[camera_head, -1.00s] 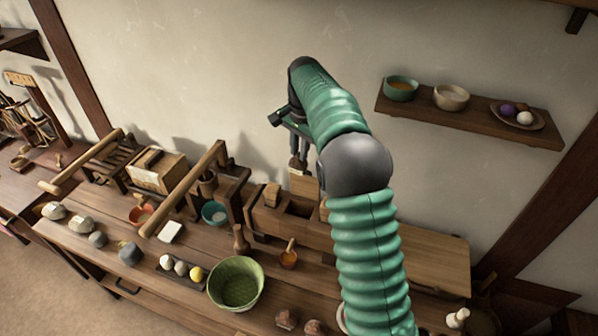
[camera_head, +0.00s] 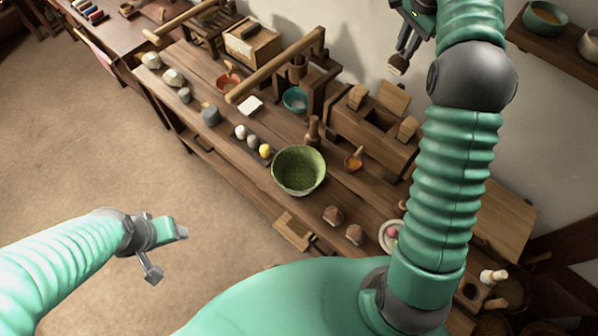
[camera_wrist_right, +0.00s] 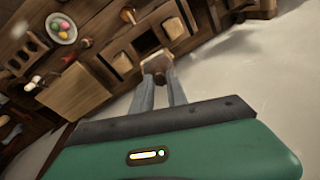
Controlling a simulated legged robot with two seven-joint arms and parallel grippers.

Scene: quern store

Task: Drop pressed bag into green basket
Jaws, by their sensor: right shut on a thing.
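My right gripper (camera_head: 399,58) is high at the top of the head view, above and behind the box with compartments. It is shut on a small brown thing (camera_head: 398,66), which also shows at the fingertips in the right wrist view (camera_wrist_right: 156,63). It is too small to tell for sure that it is the pressed bag. The green basket (camera_head: 299,171) stands upright near the bench's front edge, below and left of the right gripper; its visible inside looks empty. My left gripper (camera_head: 168,252) is open and empty over the floor, away from the bench.
The wooden box (camera_head: 372,137) with loose blocks stands behind the basket. A wooden pestle-like piece (camera_head: 313,130) and an orange cup (camera_head: 353,163) are close to the basket. A lever press (camera_head: 318,85) stands at the back. A wall shelf (camera_head: 550,50) is right of the arm.

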